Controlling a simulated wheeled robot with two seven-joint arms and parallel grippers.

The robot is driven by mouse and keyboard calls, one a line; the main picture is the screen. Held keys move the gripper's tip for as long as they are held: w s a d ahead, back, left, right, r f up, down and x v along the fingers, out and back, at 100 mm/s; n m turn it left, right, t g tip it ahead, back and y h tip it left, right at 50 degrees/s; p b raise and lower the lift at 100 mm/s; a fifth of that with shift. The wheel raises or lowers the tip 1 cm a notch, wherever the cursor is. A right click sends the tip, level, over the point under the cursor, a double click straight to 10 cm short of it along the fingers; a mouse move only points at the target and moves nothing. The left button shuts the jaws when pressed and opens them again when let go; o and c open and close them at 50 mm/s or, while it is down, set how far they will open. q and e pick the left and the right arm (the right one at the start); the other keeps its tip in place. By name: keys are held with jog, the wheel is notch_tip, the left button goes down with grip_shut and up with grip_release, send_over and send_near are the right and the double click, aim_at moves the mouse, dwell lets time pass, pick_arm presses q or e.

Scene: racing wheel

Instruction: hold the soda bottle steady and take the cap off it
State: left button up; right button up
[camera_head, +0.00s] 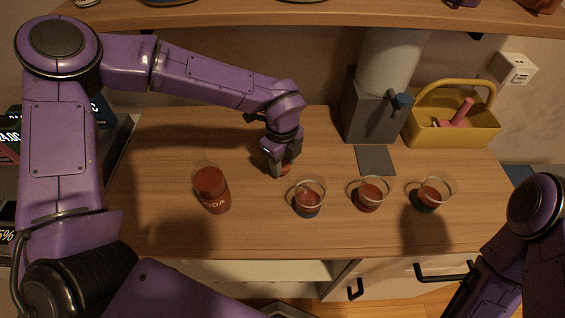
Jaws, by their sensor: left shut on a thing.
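The soda bottle (213,190), holding dark red drink and marked "SODA", stands on the wooden counter left of the middle. Its upper part is clear and hard to make out, and I see no cap on it. My left gripper (282,169) is to the right of the bottle and apart from it, pointing down over the counter. It is shut on a small reddish thing (286,168), which looks like the cap but is mostly hidden by the fingers. My right arm shows at the lower right; its gripper is out of view.
Three clear cups of red drink, left (308,197), middle (371,193) and right (434,193), stand right of the bottle. A grey dispenser (368,108) and a yellow caddy (455,132) stand behind. A shelf (300,14) overhangs the back. The counter's left part is clear.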

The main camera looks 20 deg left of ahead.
pick_arm(q)
notch_tip(320, 180, down, 2)
jog(key=shift+f, duration=0.15)
jog(key=shift+f, duration=0.1)
jog(key=shift+f, duration=0.15)
jog(key=o, duration=1.2)
jog(key=shift+c, duration=0.2)
jog(key=shift+r, duration=0.45)
notch_tip(320, 180, up, 12)
jog(key=b, duration=0.1)
jog(key=shift+f+b, duration=0.15)
jog(key=shift+b, duration=0.15)
